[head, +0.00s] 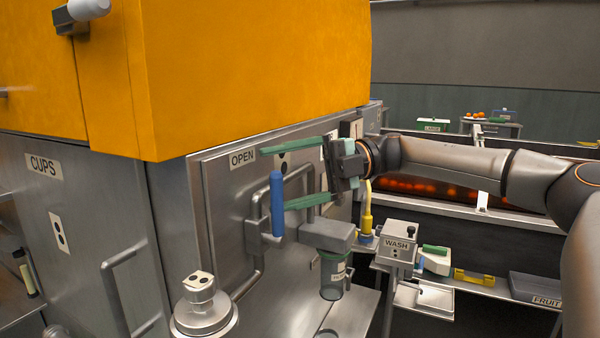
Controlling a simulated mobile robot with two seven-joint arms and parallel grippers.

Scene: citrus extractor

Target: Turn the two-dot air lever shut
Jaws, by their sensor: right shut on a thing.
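The blue-handled lever (277,204) stands upright on the steel front panel (222,185), below a dark-marked plate (282,160) that is partly covered by my right gripper. An OPEN sign (242,158) is to its upper left. My right gripper (275,178) reaches in from the right, its long green fingers apart above and below. It is shut on the blue handle, with the upper finger near the handle's top and the lower one beside its middle. The exact contact is hard to see. A pale sign behind the gripper is mostly hidden. My left gripper is not in view.
The orange housing (250,75) overhangs the panel. A CUPS cabinet (80,240) is at left. A lidded canister (202,305) stands in front. A juice spout (328,240), yellow-handled part (366,215) and WASH box (397,243) crowd the lower right of the lever.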

